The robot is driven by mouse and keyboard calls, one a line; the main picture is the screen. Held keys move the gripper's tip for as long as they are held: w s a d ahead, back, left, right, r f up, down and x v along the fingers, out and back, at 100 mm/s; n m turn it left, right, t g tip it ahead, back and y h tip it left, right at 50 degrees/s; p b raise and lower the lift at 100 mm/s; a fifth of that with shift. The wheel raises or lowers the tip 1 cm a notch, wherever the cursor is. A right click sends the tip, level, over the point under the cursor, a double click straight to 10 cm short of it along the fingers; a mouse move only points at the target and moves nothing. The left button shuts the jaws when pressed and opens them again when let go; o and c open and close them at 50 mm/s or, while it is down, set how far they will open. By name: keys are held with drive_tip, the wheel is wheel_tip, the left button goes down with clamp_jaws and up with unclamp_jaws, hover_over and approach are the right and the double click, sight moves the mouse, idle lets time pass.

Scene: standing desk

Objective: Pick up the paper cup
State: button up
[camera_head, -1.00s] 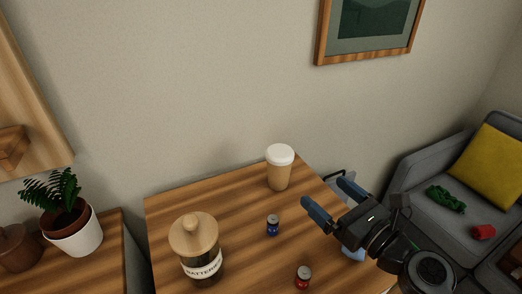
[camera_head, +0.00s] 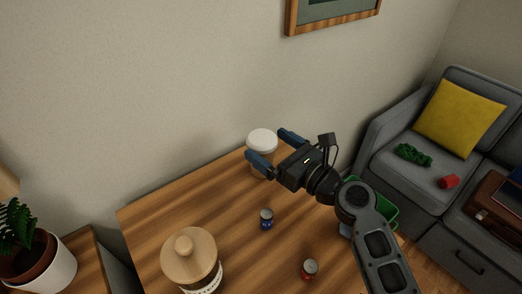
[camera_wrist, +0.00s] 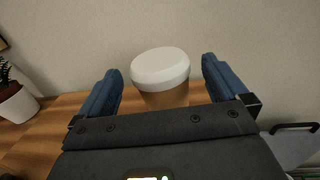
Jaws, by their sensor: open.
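The paper cup (camera_head: 262,145) has a white lid and a tan body and stands upright near the back right of the wooden desk. My gripper (camera_head: 277,150) is open, its two blue fingers pointing toward the cup. In the head view the near finger covers part of the cup's body. In the wrist view the cup (camera_wrist: 160,75) is upright between the two fingers (camera_wrist: 162,88), with a gap on each side. Its lower part is hidden by my gripper's body.
A blue can (camera_head: 266,219), a red can (camera_head: 309,269) and a wooden-lidded jar (camera_head: 190,258) stand on the desk (camera_head: 160,217) nearer the front. A wall is close behind. A green bin (camera_head: 384,207) and a sofa (camera_head: 382,163) are to the right.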

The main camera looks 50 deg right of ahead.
sight(261, 141)
drive_tip(key=shift+w, duration=1.75)
drive_tip(key=c, duration=1)
